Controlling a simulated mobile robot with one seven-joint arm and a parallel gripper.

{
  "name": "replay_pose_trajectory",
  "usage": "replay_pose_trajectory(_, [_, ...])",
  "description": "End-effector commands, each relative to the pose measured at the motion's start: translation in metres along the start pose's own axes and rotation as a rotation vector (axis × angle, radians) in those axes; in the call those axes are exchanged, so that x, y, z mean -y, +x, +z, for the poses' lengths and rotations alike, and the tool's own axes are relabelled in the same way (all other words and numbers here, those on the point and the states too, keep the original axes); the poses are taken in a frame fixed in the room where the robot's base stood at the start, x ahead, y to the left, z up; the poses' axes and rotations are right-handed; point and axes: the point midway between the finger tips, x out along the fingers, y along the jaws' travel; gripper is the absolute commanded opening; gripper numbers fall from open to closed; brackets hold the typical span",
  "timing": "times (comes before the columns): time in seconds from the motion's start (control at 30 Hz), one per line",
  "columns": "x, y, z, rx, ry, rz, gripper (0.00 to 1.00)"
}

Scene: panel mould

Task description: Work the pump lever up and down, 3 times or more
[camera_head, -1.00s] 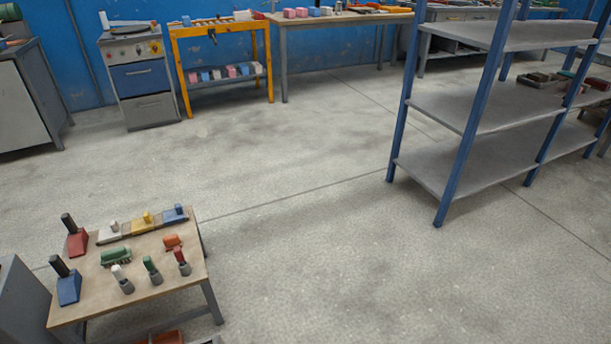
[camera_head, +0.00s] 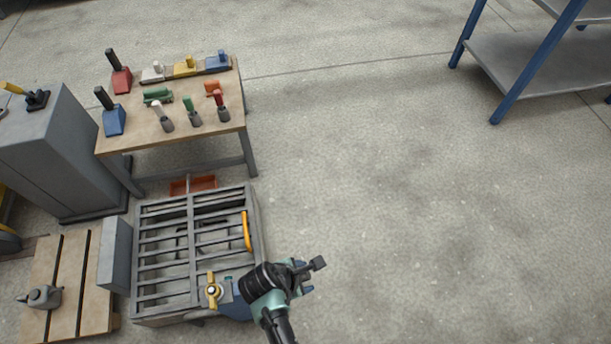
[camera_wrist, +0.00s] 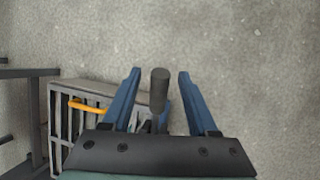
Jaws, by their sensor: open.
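The pump lever's dark cylindrical grip (camera_wrist: 159,88) stands between the two blue fingers of my gripper (camera_wrist: 160,75) in the wrist view. The fingers are open, with a gap showing on both sides of the grip. In the head view the lever's dark end (camera_head: 318,263) sticks out past my gripper at the lower middle. A blue body (camera_head: 237,306), seemingly the pump, shows beside my wrist at the front right corner of the grated frame. My arm and gripper hide much of it and of the lever's lower part.
A grey grated frame (camera_head: 139,262) has a yellow handle (camera_head: 247,230) on its right side. A yellow valve-like handle (camera_head: 212,291) sits close left of my wrist. A tool table (camera_head: 178,148) and grey cabinet (camera_head: 50,150) stand beyond. Floor to the right is clear up to a blue-legged shelf (camera_head: 535,65).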

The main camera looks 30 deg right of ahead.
Motion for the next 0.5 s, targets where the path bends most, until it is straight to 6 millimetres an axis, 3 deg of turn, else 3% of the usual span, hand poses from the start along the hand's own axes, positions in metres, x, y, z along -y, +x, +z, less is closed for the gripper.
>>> replay_pose_trajectory(0.13, [0.0002,0.0109,-0.0002,0.0,0.0,0.0,0.59])
replay_pose_trajectory(0.43, [-0.0002,0.0114,0.0003,0.0,0.0,0.0,0.59])
replay_pose_trajectory(0.5, [-0.0002,0.0113,0.0002,0.0,0.0,0.0,0.47])
